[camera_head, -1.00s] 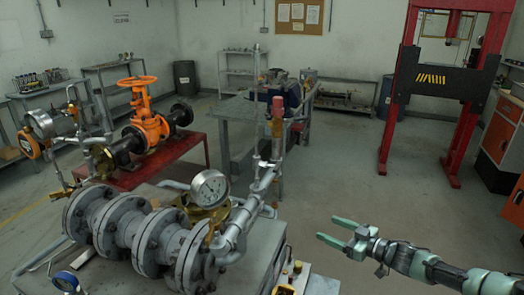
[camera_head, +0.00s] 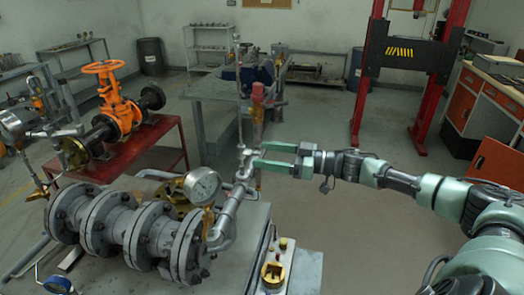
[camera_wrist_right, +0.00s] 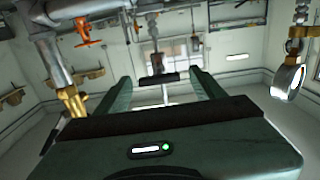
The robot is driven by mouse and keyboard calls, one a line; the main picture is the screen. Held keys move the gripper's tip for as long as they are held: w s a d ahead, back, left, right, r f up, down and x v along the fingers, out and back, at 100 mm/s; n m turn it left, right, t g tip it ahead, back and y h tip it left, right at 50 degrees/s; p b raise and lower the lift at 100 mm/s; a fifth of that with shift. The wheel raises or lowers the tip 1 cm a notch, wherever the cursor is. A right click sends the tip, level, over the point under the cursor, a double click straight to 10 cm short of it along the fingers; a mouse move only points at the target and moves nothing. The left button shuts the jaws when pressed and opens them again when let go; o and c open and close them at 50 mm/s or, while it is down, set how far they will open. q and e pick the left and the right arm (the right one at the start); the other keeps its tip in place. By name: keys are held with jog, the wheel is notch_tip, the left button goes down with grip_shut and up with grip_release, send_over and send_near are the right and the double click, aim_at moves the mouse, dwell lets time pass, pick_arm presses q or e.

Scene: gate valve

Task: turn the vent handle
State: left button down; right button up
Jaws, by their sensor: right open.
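My right gripper (camera_head: 266,155) is open. Its two green fingers point left beside the upright grey pipework (camera_head: 243,165), with the tips close to it; I cannot tell whether they touch. The gripper also shows in the right wrist view (camera_wrist_right: 160,88), with a dark crossbar on a thin stem (camera_wrist_right: 158,79) seen between the fingers. I cannot tell its distance. A red-capped fitting (camera_head: 258,92) stands above the fingers. I cannot single out the vent handle for certain. My left gripper is not in view.
A flanged grey pipe (camera_head: 125,230) with a round gauge (camera_head: 202,186) lies on the near bench. An orange handwheel valve (camera_head: 118,110) sits on a red table (camera_head: 160,140). In the right wrist view, brass fittings (camera_wrist_right: 72,103) and a gauge (camera_wrist_right: 288,80) flank the gripper.

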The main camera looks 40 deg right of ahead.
jog(key=shift+w+a, duration=0.45)
jog(key=shift+w, duration=0.15)
jog(key=c, duration=1.4)
jog(key=shift+o, duration=0.2)
